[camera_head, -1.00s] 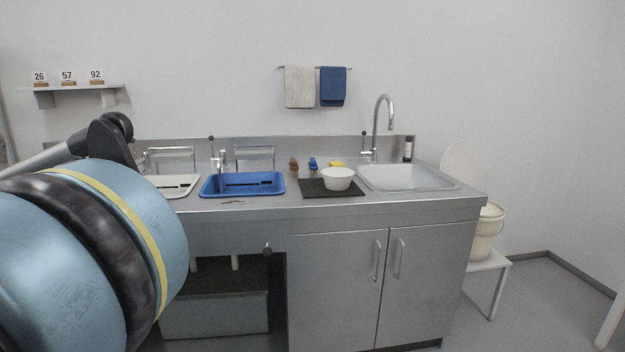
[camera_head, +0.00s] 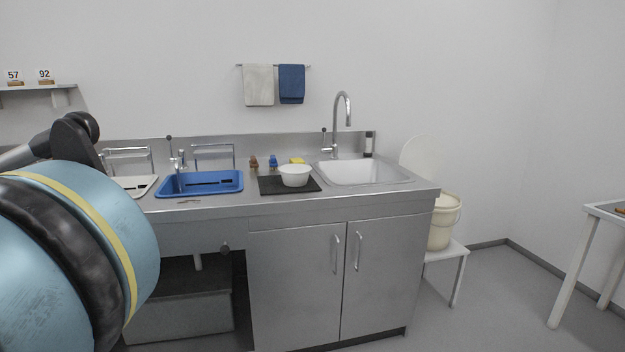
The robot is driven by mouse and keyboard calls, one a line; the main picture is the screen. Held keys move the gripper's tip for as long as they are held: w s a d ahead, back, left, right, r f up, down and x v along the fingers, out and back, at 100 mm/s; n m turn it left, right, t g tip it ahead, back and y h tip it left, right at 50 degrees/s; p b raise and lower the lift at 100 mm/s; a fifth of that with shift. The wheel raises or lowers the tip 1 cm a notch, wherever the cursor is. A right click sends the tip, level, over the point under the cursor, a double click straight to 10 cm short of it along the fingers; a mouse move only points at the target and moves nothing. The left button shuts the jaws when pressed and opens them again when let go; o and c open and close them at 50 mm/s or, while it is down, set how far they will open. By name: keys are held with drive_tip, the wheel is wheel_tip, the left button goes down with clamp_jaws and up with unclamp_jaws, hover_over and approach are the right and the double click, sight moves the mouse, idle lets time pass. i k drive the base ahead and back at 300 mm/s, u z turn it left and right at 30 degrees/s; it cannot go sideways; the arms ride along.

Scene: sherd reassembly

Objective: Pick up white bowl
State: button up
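The white bowl (camera_head: 295,176) stands upright on a dark mat (camera_head: 271,187) on the steel counter. It is between the blue basin and the sink. My arm fills the lower left of the head view, well to the left of the bowl. My gripper itself does not show, so I cannot see whether it is open or shut.
A blue basin (camera_head: 241,181) is left of the mat, and a sink (camera_head: 404,181) with a tall faucet (camera_head: 349,110) is right. Brushes and a yellow sponge (camera_head: 297,160) lie behind the bowl. A bucket (camera_head: 440,225) stands on a white stool beyond the counter's right end.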

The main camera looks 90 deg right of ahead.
sight(293, 174)
drive_tip(key=u, duration=0.05)
drive_tip(key=k, duration=2.8)
drive_tip(key=z, duration=1.85)
drive_tip(key=i, duration=1)
